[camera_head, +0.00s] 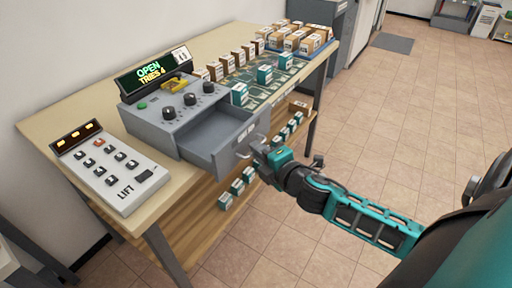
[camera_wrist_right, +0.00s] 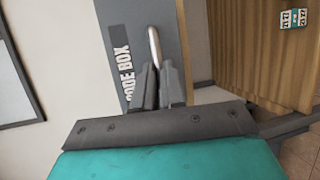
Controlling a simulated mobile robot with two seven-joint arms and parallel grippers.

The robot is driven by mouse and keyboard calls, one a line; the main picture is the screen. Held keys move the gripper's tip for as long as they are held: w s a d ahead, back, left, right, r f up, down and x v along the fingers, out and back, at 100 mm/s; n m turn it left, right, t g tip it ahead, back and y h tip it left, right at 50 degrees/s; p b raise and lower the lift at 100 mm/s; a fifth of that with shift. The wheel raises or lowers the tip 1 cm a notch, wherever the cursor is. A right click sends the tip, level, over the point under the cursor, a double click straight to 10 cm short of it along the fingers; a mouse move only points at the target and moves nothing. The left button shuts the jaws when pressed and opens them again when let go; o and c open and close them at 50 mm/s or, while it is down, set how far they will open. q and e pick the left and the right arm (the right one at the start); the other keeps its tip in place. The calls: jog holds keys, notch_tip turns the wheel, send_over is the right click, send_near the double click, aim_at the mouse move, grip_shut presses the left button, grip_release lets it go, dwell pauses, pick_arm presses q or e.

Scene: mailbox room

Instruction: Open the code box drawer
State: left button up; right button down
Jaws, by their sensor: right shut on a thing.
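The grey code box (camera_head: 160,128) stands on the wooden table. Its screen (camera_head: 153,70) reads "OPEN" and "TRIES 4". Several black knobs and a green button are on its top. Its drawer (camera_head: 213,137) is pulled well out toward the table's front edge, and the inside that shows looks empty. My right gripper (camera_head: 254,151) is at the drawer front, shut on the drawer's handle. In the right wrist view the fingers (camera_wrist_right: 157,88) close around the pale handle (camera_wrist_right: 154,45), beside the "CODE BOX" label (camera_wrist_right: 122,65). My left gripper is not in view.
A white lift panel (camera_head: 110,165) with several buttons lies on the table to the left. Small boxes stand on a green mat (camera_head: 262,82) and a blue tray (camera_head: 325,50) to the right. More boxes sit on the lower shelf (camera_head: 205,225). Tiled floor (camera_head: 400,130) is open at right.

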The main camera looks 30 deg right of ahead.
jog(key=shift+w, duration=0.15)
jog(key=c, duration=1.2)
grip_release()
jog(key=s, duration=0.4)
jog(key=s+r, duration=0.1)
jog(key=s, duration=0.3)
jog(key=s+r, duration=0.1)
jog(key=s, duration=0.3)
jog(key=shift+s+a+r, duration=0.1)
jog(key=shift+s+r, duration=0.15)
jog(key=shift+s, duration=0.1)
jog(key=s+a+f+m+g, duration=0.1)
jog(key=a+f+m, duration=0.3)
jog(key=f+m, duration=0.1)
jog(key=s+a+f+m+g+y, duration=0.1)
jog(key=a+f+m+g, duration=0.1)
jog(key=a+f+m, duration=0.2)
jog(key=a+f+m+g+y, duration=0.1)
jog(key=a+f+m+g, duration=0.1)
jog(key=a+f+m, duration=0.3)
jog(key=shift+s+f+m, duration=0.2)
jog(key=shift+f+m, duration=0.35)
jog(key=shift+f, duration=0.35)
jog(key=shift+s+f+m, duration=0.2)
jog(key=shift+f+m, duration=0.35)
jog(key=shift+f, duration=0.35)
